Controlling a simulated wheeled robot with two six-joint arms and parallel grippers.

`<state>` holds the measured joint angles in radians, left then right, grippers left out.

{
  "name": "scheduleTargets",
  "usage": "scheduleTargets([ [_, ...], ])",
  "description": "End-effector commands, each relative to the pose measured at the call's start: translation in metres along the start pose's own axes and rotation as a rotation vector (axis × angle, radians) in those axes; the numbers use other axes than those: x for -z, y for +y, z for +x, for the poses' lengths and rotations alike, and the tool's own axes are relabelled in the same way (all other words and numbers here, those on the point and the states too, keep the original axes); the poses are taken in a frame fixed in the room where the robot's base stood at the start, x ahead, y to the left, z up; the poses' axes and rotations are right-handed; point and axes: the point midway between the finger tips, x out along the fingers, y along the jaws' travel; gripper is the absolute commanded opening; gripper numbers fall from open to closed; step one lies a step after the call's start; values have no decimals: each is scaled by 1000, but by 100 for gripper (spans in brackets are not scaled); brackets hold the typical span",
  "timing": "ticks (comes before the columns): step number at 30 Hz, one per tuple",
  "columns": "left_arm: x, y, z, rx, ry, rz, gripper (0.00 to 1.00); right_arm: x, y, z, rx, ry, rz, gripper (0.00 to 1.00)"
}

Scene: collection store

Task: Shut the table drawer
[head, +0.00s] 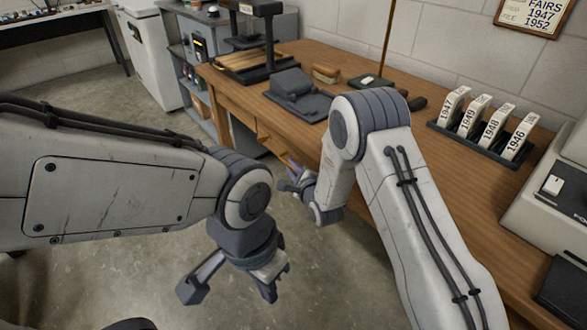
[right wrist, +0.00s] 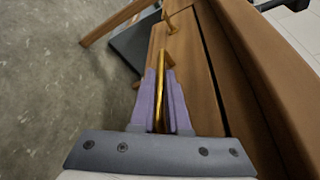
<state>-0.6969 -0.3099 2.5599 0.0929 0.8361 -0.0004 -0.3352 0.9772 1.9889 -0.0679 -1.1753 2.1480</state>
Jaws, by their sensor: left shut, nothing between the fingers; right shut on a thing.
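The wooden table (head: 350,127) runs along the wall. Its drawer front (right wrist: 186,58) shows in the right wrist view, with a brass handle (right wrist: 160,76). In the head view a corner of the drawer (head: 265,136) sticks out from under the tabletop; how far it is open is hard to tell. My right gripper (head: 293,180) is at the drawer front, its purple fingers (right wrist: 160,105) shut on the brass handle. My left gripper (head: 232,286) hangs over the floor, shut and empty, apart from the table.
A second brass handle (right wrist: 172,24) lies farther along the table front. On the tabletop are a dark grey stand (head: 297,95), a brush (head: 326,73) and a rack of numbered tags (head: 480,145). A grey shelf unit (head: 195,60) stands beyond the table. The floor (head: 110,115) at left is clear.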

Motion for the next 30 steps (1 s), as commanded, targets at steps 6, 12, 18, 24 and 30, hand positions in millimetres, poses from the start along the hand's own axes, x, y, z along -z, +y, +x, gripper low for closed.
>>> scheduleTargets([
  [6,0,0,0,0,0,0,0,3,-2,1,7,9,2,26],
  [12,0,0,0,0,0,0,0,2,-2,1,7,7,2,26],
  [18,0,0,-1,0,0,0,0,2,-2,-4,4,7,2,26],
  [24,0,0,-6,0,0,0,0,1,-3,-34,3,8,2,26],
  [30,1,1,-11,0,0,0,0,2,-2,-74,3,9,2,26],
])
